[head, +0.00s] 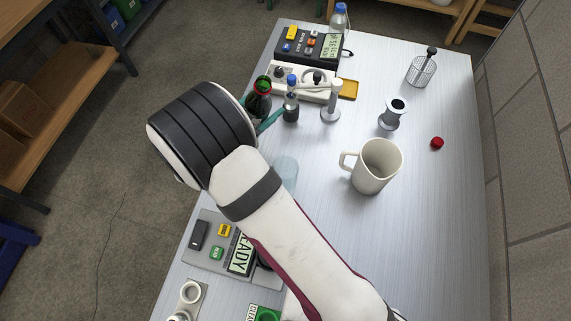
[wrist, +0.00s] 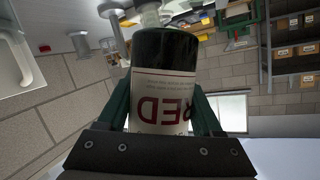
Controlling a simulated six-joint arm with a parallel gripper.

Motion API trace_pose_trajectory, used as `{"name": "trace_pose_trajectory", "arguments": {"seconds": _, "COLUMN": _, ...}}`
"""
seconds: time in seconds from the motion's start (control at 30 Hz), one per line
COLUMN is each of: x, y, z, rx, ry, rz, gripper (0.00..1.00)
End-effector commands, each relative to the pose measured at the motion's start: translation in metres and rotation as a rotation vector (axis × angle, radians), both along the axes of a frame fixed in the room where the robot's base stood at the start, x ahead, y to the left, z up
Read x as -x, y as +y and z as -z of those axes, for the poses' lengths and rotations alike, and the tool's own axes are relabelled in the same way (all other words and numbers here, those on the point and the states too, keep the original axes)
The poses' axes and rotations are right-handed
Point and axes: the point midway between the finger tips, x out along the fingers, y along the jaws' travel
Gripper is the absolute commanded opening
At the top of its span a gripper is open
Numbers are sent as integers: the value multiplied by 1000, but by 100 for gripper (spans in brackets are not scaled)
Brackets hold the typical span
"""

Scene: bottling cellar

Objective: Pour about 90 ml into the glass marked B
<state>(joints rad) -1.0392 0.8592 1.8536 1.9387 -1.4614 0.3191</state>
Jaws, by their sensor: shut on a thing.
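My gripper (wrist: 165,120) is shut on a dark bottle (wrist: 165,55) with a white label reading "RED", upside down in the wrist view. In the head view my arm hides most of the gripper. A green finger shows beside a dark green bottle (head: 258,104) with a red ring at its top, which appears to be the held one. Its exact tilt is hard to tell. A pale, clear glass (head: 286,170) stands on the table, partly hidden behind my arm. No letter B is readable on it, and its contents cannot be made out.
A cream mug (head: 375,168) stands right of my arm. A small blue-topped bottle (head: 291,103) is close to the held bottle. A metal spool-shaped stand (head: 393,113), wire basket (head: 421,71) and red cap (head: 437,143) lie further right. A device reading "READY" (head: 205,258) is at lower left.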

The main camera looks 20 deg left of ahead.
Motion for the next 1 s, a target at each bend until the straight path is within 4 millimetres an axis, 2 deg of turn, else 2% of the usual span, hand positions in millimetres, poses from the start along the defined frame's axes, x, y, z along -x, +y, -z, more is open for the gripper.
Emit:
{"name": "trace_pose_trajectory", "arguments": {"seconds": 0.23, "x": -3, "y": 4, "z": -16, "rx": -117, "ry": -104, "rz": -1, "gripper": 0}}
{"name": "trace_pose_trajectory", "arguments": {"seconds": 0.47, "x": -4, "y": 5, "z": -17, "rx": -229, "ry": -201, "rz": -1, "gripper": 0}}
{"name": "trace_pose_trajectory", "arguments": {"seconds": 0.7, "x": -11, "y": 13, "z": -17, "rx": -347, "ry": -304, "rz": -1, "gripper": 0}}
{"name": "trace_pose_trajectory", "arguments": {"seconds": 1.0, "x": -21, "y": 24, "z": 1, "rx": -494, "ry": -433, "rz": -1, "gripper": 0}}
